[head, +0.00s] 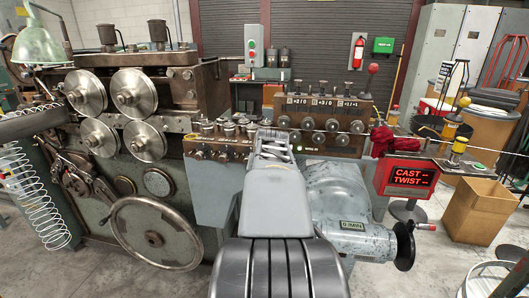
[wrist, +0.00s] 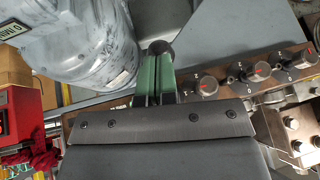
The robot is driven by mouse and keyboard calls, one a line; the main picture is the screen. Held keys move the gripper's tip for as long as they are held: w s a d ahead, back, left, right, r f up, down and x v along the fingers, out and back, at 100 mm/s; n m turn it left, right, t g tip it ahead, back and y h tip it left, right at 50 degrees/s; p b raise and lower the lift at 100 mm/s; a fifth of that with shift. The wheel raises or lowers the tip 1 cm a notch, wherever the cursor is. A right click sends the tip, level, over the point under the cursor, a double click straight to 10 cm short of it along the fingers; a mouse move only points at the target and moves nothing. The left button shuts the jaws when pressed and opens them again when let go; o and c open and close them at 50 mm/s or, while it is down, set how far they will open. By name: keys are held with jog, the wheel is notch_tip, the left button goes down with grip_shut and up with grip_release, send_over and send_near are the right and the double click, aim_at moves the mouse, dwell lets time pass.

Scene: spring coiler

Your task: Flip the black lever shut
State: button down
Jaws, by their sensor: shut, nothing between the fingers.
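My gripper (wrist: 155,66) is shut and empty in the wrist view, its two green fingers side by side. A dark round end (wrist: 160,46), perhaps the black lever's, shows just past the fingertips. I cannot tell whether they touch it, and its shaft is hidden. In the head view my own arm covers the gripper and the spot in front of it, so neither the fingers nor this dark end shows there. I cannot tell the lever's position.
Knobs with red pointers (wrist: 246,72) line a brown panel beside the gripper. A pale blue-grey motor housing (head: 345,195) stands right of my arm, with a black handwheel (head: 404,247). The grey machine with a large handwheel (head: 155,233) fills the left. A red CAST/TWIST display (head: 411,178) stands right.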

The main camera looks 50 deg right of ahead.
jog(key=shift+a+f, duration=0.1)
jog(key=shift+f, duration=0.25)
jog(key=p+v, duration=0.3)
jog(key=v, duration=1.1)
jog(key=shift+s+a, duration=0.2)
jog(key=shift+a, duration=0.15)
jog(key=w+a+f+n+y+p, duration=0.2)
jog(key=w+a+f+n+p, duration=0.25)
jog(key=a+f, duration=0.4)
jog(key=s+a+n+g+y+p, duration=0.1)
jog(key=a+n+p, duration=0.4)
jog(key=a, duration=1.1)
jog(key=shift+a+f+n+y, duration=0.3)
jog(key=shift+n+y, duration=0.2)
jog(key=shift+n, duration=0.65)
